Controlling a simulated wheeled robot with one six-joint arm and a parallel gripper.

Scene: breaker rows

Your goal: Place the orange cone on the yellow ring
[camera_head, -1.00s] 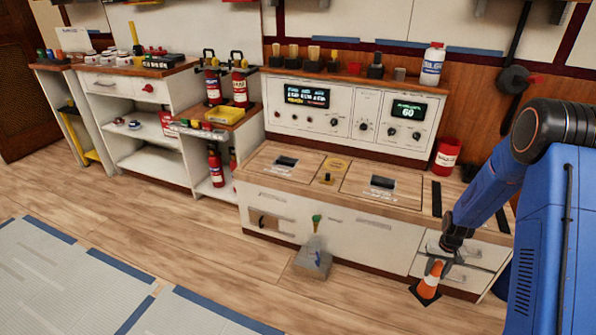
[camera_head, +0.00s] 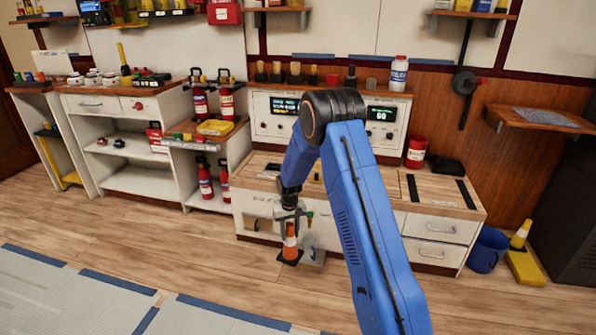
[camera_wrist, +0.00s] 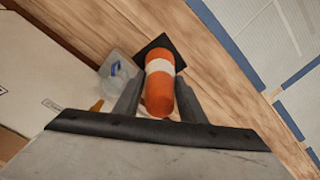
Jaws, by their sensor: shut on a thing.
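The orange cone (camera_head: 290,243) has a white band and a dark square base. My gripper (camera_head: 291,218) is shut on its upper part and holds it upright in front of the counter. In the wrist view the cone (camera_wrist: 161,85) lies between the two fingers of my gripper (camera_wrist: 158,103), its base pointing away over the wooden floor. Whether the base touches the floor is hard to tell. I cannot make out a yellow ring in either current view.
A grey translucent container (camera_head: 313,250) stands just right of the cone. The counter (camera_head: 440,228) is close behind. A blue bucket (camera_head: 487,250) and a yellow block with a small cone (camera_head: 525,265) stand at the right. Blue-taped grey mats (camera_head: 60,295) lie at front left.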

